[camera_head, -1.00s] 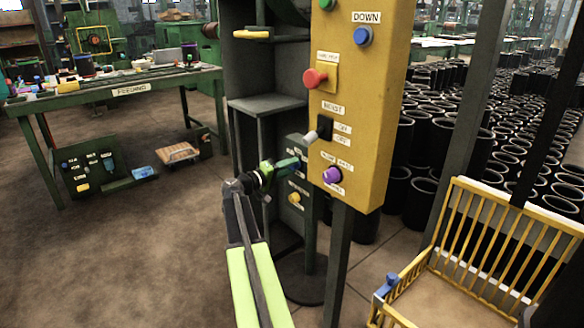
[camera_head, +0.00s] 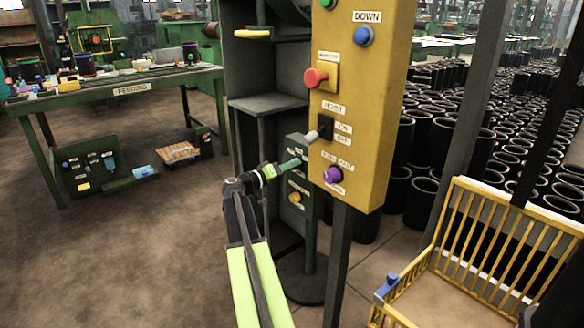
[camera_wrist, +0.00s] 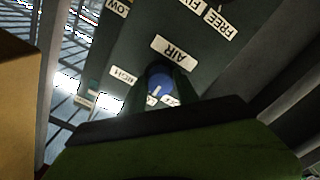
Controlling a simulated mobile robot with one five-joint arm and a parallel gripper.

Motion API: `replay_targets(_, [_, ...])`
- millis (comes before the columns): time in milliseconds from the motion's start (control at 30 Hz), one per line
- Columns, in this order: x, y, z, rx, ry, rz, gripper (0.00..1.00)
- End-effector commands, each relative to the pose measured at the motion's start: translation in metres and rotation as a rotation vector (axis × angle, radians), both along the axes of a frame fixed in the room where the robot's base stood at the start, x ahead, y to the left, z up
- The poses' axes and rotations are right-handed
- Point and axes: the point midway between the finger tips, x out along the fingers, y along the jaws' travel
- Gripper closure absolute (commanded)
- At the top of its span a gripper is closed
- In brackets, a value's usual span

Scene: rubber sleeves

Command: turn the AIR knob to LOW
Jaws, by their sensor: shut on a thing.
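The AIR knob (camera_wrist: 158,80) is blue with a pale pointer line and shows in the wrist view below its AIR label (camera_wrist: 174,50), which appears upside down. The knob sits on a dark green panel (camera_head: 297,181), left of the yellow control box in the head view. My gripper (camera_wrist: 161,86) is shut on the knob, one green finger on each side. In the head view my gripper (camera_head: 296,163) reaches the panel and hides the knob. A HIGH label (camera_wrist: 122,76) lies left of the knob; labels below it are partly hidden by the fingers.
The yellow control box (camera_head: 365,110) with a red button, a toggle and a purple knob (camera_head: 333,174) stands close right of my gripper. A yellow knob (camera_head: 295,197) is lower on the green panel. A yellow-railed cart (camera_head: 500,230) stands at right.

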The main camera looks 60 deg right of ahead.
Motion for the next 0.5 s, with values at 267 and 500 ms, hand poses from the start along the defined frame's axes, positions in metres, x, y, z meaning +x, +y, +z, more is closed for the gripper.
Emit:
replay_targets(267, [0.0002, 0.001, 0.0006, -0.001, 0.002, 0.0, 0.58])
replay_targets(500, [-0.0003, 0.0001, 0.0004, 0.0, 0.002, -0.001, 0.42])
